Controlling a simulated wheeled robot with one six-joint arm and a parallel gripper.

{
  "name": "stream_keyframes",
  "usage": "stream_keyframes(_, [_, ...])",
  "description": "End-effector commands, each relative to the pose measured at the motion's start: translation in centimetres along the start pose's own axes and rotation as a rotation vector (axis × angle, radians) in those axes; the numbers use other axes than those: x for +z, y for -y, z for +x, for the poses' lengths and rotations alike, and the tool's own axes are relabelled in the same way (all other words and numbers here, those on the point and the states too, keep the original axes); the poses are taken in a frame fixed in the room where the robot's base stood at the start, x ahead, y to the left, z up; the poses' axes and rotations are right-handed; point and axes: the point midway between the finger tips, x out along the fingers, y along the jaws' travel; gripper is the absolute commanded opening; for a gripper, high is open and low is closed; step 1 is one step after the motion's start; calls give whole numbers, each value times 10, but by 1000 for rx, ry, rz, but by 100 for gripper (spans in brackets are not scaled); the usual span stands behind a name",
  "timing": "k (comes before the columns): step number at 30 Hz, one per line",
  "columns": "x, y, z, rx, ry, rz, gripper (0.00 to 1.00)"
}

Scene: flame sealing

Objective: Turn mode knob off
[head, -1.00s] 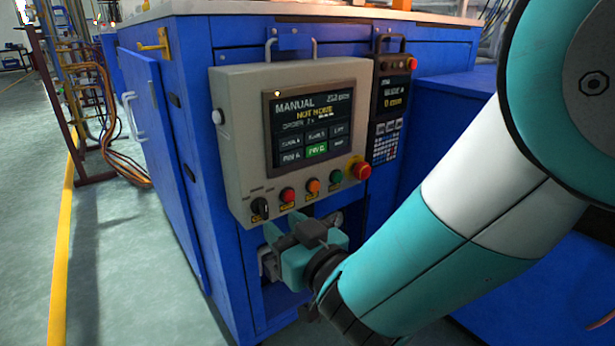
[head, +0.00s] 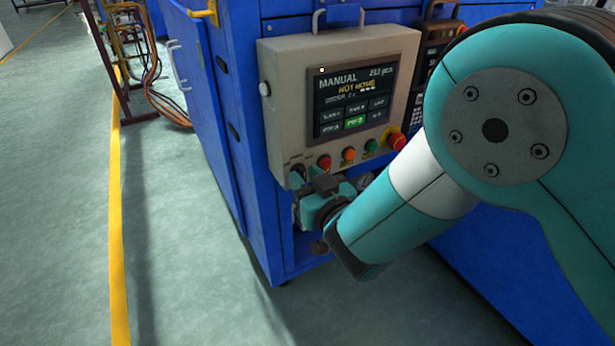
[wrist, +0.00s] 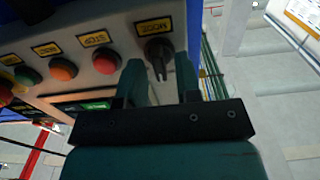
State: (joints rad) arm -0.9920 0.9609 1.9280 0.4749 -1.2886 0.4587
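The black mode knob (wrist: 158,52) is on the beige control panel (head: 405,60), beside a yellow MODE label (wrist: 153,27) in the wrist view. Its narrow grip points down the picture. My gripper (wrist: 160,75) is open, with one teal finger on each side of the knob. I cannot tell whether the fingers touch it. In the head view my gripper (head: 300,180) is at the panel's lower left corner and largely hides the knob. The panel screen (head: 352,100) reads MANUAL.
A red button (wrist: 107,61) labelled STOP is just left of the knob in the wrist view, then an orange button (wrist: 63,69). A red emergency stop (head: 397,141) sticks out at the panel's right. The blue cabinet (head: 250,200) is behind; open floor lies left.

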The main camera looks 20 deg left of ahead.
Motion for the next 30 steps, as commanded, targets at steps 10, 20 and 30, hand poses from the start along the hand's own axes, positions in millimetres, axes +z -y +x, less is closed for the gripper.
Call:
stream_keyframes(10, [0,0,0,0,0,-4,0])
stream_keyframes(20, [0,0,0,0,1,-119,0])
stream_keyframes(30, [0,1,0,0,1,-398,0])
